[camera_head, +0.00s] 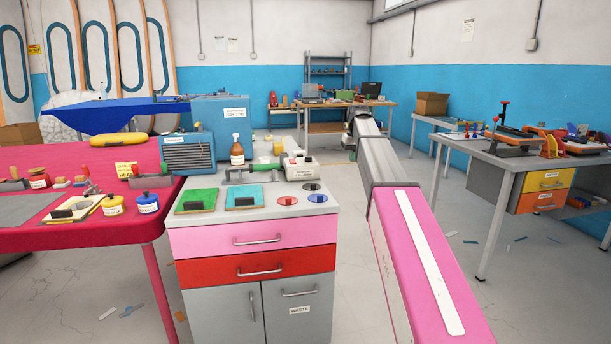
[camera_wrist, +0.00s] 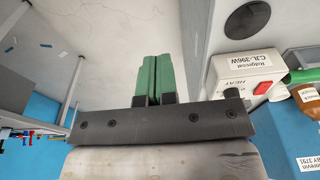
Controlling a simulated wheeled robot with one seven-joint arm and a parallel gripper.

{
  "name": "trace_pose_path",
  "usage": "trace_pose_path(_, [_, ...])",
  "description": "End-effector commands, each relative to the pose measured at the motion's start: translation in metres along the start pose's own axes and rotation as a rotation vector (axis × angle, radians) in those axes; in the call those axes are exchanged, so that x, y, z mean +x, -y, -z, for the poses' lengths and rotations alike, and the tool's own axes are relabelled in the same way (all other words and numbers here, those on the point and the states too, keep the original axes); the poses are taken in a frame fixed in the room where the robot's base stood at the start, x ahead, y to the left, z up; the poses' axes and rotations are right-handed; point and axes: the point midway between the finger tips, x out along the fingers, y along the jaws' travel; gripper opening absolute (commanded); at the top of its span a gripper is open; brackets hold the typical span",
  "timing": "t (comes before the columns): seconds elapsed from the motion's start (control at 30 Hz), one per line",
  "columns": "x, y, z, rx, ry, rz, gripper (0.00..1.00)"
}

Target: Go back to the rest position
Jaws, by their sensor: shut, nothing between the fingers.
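My gripper (camera_wrist: 152,80) shows in the wrist view with its two green fingers pressed together and nothing between them. It hangs in free air beside the grey-topped cabinet, with floor behind the fingertips. In the head view my arm reaches forward to the right of the cabinet (camera_head: 250,240), and the gripper at its far end cannot be made out clearly.
The cabinet carries a green pad (camera_head: 197,200), a brown bottle (camera_head: 237,152) and a white device (camera_head: 298,168), also close in the wrist view (camera_wrist: 240,75). A red table (camera_head: 90,238) stands left, a grey workbench (camera_head: 480,153) right. Floor between is open.

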Motion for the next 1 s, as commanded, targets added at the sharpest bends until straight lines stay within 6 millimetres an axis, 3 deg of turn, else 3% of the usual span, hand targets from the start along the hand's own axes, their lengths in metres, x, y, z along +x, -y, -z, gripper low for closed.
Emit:
trace_pose_path(0.27, [0.045, 0.004, -0.030, 0.016, 0.014, 0.000, 0.00])
trace_pose_path(0.47, [0.092, 0.009, -0.063, 0.035, 0.028, 0.000, 0.00])
trace_pose_path(0.7, [0.175, 0.021, -0.136, 0.072, 0.056, -0.002, 0.00])
trace_pose_path(1.0, [0.259, 0.038, -0.237, 0.117, 0.090, -0.006, 0.00])
